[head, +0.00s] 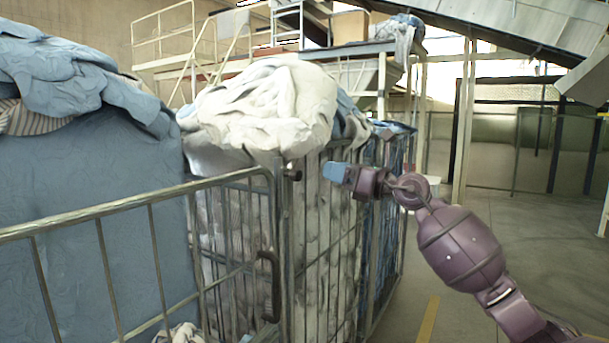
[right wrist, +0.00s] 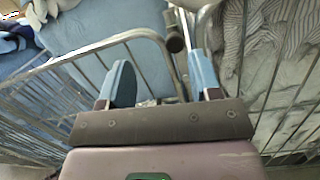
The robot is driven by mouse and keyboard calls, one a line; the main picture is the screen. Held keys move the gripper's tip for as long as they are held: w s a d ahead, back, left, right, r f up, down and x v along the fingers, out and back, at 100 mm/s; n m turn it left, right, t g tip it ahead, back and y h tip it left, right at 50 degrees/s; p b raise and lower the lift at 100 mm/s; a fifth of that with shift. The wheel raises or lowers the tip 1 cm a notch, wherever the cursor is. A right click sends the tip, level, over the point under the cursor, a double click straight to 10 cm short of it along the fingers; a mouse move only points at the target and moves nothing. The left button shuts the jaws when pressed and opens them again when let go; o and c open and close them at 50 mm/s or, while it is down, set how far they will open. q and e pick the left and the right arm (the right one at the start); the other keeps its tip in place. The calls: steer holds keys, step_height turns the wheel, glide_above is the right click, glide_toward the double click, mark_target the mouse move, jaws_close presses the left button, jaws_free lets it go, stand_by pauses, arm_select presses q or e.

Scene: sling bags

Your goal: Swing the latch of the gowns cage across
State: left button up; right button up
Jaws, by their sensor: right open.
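A wire cage gate (head: 100,209) of grey metal bars stands in front, with a dark handle (head: 270,285) on its right upright. A short dark knob (head: 292,174), seemingly the latch, sticks out at the gate's upper right corner. I see no label showing which cage holds gowns. My right gripper (head: 335,172) points left, a little right of the knob and apart from it in the head view. In the right wrist view the knob (right wrist: 174,38) shows beyond the open, empty blue fingers (right wrist: 160,80), nearer the right finger. My left gripper is not clearly seen.
Blue linen (head: 90,190) fills the left cage. Open floor (head: 470,270) lies to the right. A railed platform (head: 190,45) stands at the back.

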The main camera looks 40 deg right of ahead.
mark_target(300, 177)
steer(key=shift+n+g+h, duration=0.5)
steer(key=shift+n+g, duration=0.2)
steer(key=shift+n, duration=0.1)
steer(key=w+a+f, duration=0.1)
steer(key=w, duration=0.2)
steer(key=w+a+p, duration=0.1)
steer(key=w, duration=0.3)
steer(key=w+a+f, duration=0.1)
steer(key=w, duration=0.2)
steer(key=shift+w+a+f+p, duration=0.25)
steer(key=shift+w+f+p, duration=0.1)
arm_select(q)
steer(key=shift+w+d+r, duration=0.1)
steer(key=shift+d+r, duration=0.1)
steer(key=shift+r, duration=0.85)
arm_select(e)
steer(key=shift+c, duration=0.5)
arm_select(q)
steer(key=shift+w, duration=0.15)
arm_select(e)
jaws_close()
